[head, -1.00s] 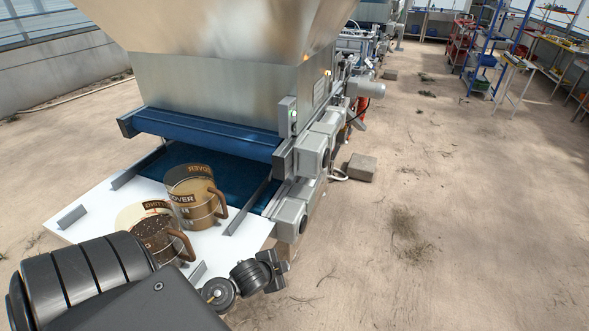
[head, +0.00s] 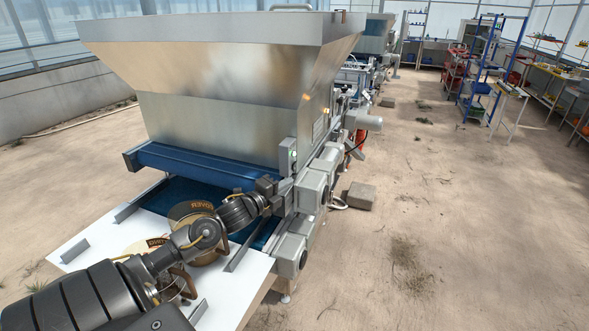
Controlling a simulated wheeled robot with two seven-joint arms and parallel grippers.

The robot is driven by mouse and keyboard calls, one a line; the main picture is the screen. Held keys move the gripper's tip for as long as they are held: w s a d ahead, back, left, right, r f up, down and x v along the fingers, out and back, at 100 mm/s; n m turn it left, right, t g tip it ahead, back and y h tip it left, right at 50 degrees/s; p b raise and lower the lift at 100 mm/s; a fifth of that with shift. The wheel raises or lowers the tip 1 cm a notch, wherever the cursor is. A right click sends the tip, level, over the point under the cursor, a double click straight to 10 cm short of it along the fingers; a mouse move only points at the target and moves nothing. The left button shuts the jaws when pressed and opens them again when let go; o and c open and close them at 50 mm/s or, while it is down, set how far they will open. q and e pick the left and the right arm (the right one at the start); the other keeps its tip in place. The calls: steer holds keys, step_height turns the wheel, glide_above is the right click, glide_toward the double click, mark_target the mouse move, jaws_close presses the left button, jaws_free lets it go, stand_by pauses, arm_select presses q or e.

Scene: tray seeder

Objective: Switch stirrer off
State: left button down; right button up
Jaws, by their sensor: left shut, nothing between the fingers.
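My left gripper (head: 279,186) is shut and empty. It is just below and left of the box, by the right end of the blue roller; I cannot tell whether it touches anything. My right gripper is not in view.
A white board (head: 85,238) lies in front of the blue belt. Grey motor housings (head: 310,192) line the machine's right side. The floor to the right is open.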

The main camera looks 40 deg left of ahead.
mark_target(295, 166)
arm_select(q)
steer(key=w+p, duration=0.4)
steer(key=w, duration=0.6)
steer(key=shift+w+a, duration=0.1)
steer(key=shift+s+a+r+p, duration=0.1)
steer(key=shift+s+a+p, duration=0.15)
steer(key=shift+a+p, duration=0.3)
steer(key=shift+s+a+p, duration=0.25)
steer(key=shift+a+p, duration=0.15)
steer(key=shift+a, duration=0.2)
steer(key=shift+s+a, duration=0.3)
steer(key=shift+a, duration=0.3)
